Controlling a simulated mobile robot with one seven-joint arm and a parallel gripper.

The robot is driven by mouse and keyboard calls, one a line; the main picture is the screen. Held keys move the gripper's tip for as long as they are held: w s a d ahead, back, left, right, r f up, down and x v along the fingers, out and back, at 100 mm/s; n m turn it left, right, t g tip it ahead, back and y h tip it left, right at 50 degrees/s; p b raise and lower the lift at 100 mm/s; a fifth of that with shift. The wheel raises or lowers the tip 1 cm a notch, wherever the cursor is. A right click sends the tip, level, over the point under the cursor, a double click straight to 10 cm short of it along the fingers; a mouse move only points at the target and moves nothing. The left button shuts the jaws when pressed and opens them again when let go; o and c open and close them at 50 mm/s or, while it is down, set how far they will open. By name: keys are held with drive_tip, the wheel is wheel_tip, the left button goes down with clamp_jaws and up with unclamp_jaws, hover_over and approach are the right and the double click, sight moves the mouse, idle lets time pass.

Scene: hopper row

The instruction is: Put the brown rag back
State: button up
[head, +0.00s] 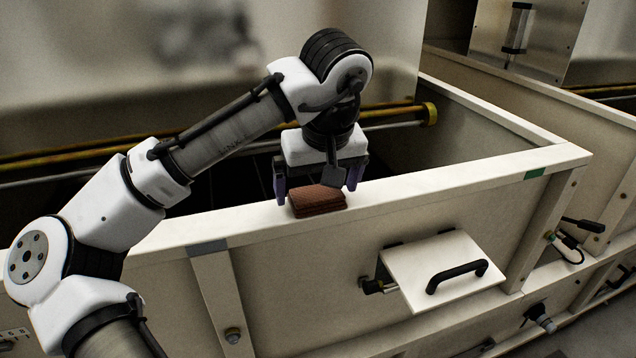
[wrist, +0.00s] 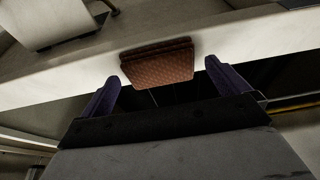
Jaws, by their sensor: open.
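The brown rag (head: 318,201) is a folded, reddish-brown textured pad. It lies on the top rim (head: 420,192) of the cream hopper wall, its front edge near the outer side. My gripper (head: 316,188) is above the rim with its fingers apart, one to each side of the rag. In the wrist view the rag (wrist: 157,63) shows ahead of and between the two purple fingertips of my gripper (wrist: 160,78). Clear space shows between each fingertip and the rag there. I cannot tell the exact height of the fingertips against the rag.
Below the rim, a cream hatch (head: 440,268) with a black handle sticks out from the wall. Behind the rim is the dark hopper interior, with a yellow rail (head: 390,113) at its back.

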drive_tip(key=b+v, duration=0.2)
drive_tip(key=v, duration=1)
drive_tip(key=shift+d, duration=0.1)
idle(1.1)
